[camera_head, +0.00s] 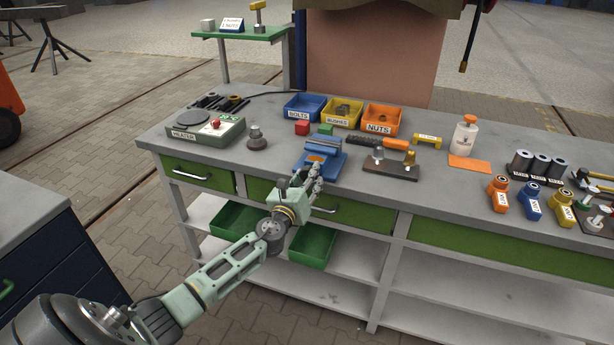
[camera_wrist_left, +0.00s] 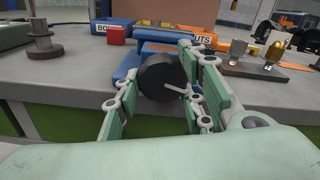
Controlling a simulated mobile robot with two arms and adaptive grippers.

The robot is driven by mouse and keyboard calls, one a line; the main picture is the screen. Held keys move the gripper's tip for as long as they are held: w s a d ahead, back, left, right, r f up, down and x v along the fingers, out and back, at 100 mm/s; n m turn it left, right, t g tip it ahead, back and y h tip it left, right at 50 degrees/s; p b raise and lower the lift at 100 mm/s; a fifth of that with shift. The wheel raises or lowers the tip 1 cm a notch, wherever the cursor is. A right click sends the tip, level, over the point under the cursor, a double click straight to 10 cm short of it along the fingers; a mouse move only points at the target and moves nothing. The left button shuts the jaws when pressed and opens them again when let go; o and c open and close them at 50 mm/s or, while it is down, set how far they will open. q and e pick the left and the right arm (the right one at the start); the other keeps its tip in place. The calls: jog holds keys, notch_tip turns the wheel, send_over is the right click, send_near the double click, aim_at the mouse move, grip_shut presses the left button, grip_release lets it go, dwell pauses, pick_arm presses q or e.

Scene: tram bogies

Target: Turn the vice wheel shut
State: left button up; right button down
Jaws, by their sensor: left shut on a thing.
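The blue vice (camera_head: 325,150) stands near the front edge of the grey workbench. In the left wrist view its black round wheel (camera_wrist_left: 160,80) faces me, with a thin light handle on its face. My left gripper (camera_head: 316,176) reaches the front of the vice from the left. In the left wrist view the fingers of my left gripper (camera_wrist_left: 158,88) lie on either side of the wheel, shut on it. The head view hides most of the wheel behind the fingers. My right gripper is not in view.
A red block (camera_head: 302,128) and a green block (camera_head: 325,129) lie behind the vice. A dark plate with metal parts (camera_head: 390,167) sits close at its right. A heater (camera_head: 205,130) and a grey spool-shaped piece (camera_head: 256,140) stand to the left. Labelled bins (camera_head: 341,112) stand behind.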

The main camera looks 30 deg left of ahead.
pick_arm(q)
jog(key=m, duration=0.2)
jog(key=m+p, duration=0.2)
jog(key=m, duration=0.1)
jog(key=shift+a+r+m, duration=0.2)
jog(key=shift+r+m, duration=0.05)
jog(key=shift+m, duration=0.05)
jog(key=m+p, duration=0.2)
jog(key=m, duration=0.2)
jog(key=shift+d+r+m+p, duration=0.1)
jog(key=shift+m+p, duration=0.2)
jog(key=shift+m, duration=0.1)
jog(key=shift+m, duration=0.3)
jog(key=o, duration=1.1)
jog(key=shift+d, duration=0.1)
jog(key=v, duration=1.2)
